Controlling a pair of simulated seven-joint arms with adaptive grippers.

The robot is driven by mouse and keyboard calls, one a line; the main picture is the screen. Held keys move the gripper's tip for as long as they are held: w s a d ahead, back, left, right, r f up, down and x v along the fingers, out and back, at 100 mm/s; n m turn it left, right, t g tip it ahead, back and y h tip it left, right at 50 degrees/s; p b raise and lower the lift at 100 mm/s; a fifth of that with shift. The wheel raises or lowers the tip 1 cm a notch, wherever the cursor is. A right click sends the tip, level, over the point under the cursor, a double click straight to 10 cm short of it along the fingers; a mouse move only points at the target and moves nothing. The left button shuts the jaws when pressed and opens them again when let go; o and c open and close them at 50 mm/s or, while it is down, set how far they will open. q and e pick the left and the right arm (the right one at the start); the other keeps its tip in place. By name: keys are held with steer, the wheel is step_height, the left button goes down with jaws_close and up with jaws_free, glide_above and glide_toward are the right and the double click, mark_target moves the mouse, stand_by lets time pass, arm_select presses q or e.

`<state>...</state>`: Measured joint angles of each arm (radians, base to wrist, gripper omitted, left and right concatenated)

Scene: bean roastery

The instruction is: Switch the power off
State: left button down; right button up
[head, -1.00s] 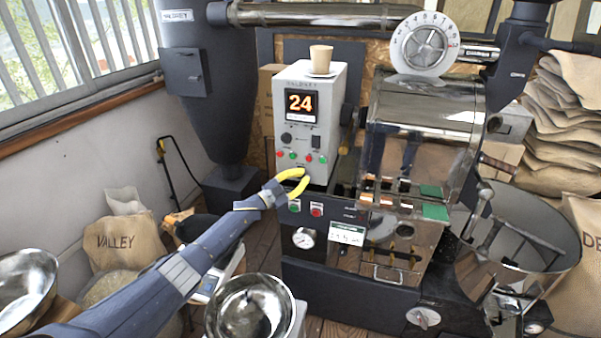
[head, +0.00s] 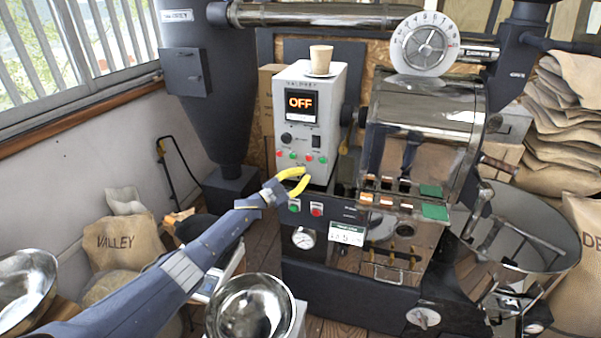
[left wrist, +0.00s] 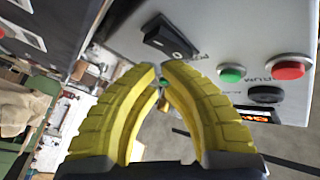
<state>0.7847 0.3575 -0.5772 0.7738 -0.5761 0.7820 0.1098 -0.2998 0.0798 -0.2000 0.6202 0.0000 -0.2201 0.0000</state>
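The pale grey control box (head: 336,100) stands on the roaster's dark base, and its display (head: 301,104) reads OFF in orange. My right gripper is not in view.
A paper cup (head: 320,58) stands on the box. More buttons (head: 316,209) sit on the base below my gripper. The roaster drum (head: 422,130) is close on the right. A steel bowl (head: 250,310) is at the front.

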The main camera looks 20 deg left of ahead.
arm_select(q)
steer(key=shift+s, duration=0.15)
steer(key=shift+s+f, duration=0.1)
steer(key=shift+s, duration=0.5)
steer(key=shift+s+a+f, duration=0.1)
steer(key=shift+s+f, duration=0.05)
steer(key=shift+s, duration=1.1)
steer(key=shift+s+f, duration=0.15)
steer(key=shift+s, duration=1.1)
steer(key=shift+a, duration=0.1)
